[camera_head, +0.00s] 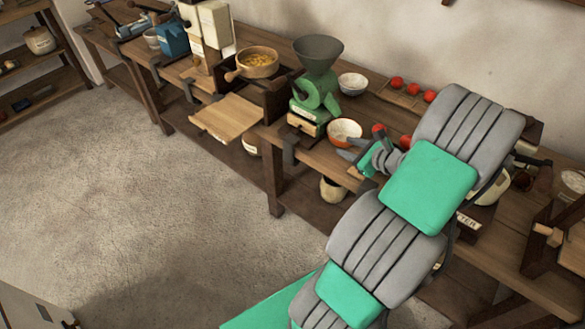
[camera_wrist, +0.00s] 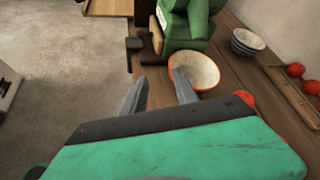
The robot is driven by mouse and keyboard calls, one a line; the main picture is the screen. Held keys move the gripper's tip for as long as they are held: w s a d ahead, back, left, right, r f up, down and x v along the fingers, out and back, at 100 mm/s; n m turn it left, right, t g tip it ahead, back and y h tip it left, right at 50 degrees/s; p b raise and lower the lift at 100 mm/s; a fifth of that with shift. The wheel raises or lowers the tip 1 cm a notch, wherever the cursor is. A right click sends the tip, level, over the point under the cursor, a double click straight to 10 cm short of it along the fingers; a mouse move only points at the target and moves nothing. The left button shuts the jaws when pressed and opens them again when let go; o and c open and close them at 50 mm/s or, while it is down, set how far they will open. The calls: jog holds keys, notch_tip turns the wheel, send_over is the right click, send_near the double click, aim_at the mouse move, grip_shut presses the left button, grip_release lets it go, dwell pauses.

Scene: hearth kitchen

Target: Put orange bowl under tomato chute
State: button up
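The orange bowl (camera_head: 344,129), white inside, stands upright on the wooden bench just right of the green grinder. In the wrist view the bowl (camera_wrist: 208,72) is at upper centre. My gripper (camera_wrist: 157,82) is open, with nothing visible between its fingers. The right fingertip overlaps the bowl's near-left edge in the picture; I cannot tell whether they touch. In the head view my gripper (camera_head: 350,150) is just in front of the bowl. A wooden rack (camera_wrist: 284,88) with red tomatoes (camera_wrist: 296,69) lies to the right, possibly the tomato chute; my arm hides part of that area.
A green grinder (camera_head: 315,85) stands close left of the bowl. A blue-white bowl (camera_head: 352,84) stands behind, near the wall. A wooden bowl of yellow bits (camera_head: 257,62) is farther left. Bench space between the orange bowl and the rack looks clear.

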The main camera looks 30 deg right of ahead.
jog(key=w+a+r+n+g+y, duration=0.1)
jog(key=w+a+r+n+g, duration=0.15)
jog(key=a+n, duration=0.55)
jog(key=w+a+r+n+g+y, duration=0.1)
jog(key=w+a+n+g, duration=0.15)
jog(key=a+n, duration=0.6)
jog(key=s+a+r+n+g+h, duration=0.1)
jog(key=s+a+r+n+g, duration=0.1)
jog(key=s+a+n, duration=0.4)
jog(key=s+a+r+n+g+h, duration=0.1)
jog(key=s+a+r+n, duration=0.4)
jog(key=a, duration=0.6)
jog(key=s+n+g, duration=0.1)
jog(key=s+n, duration=0.1)
jog(key=n, duration=0.1)
jog(key=shift+a+h, duration=0.25)
jog(key=shift+h, duration=0.05)
jog(key=shift+n, duration=0.25)
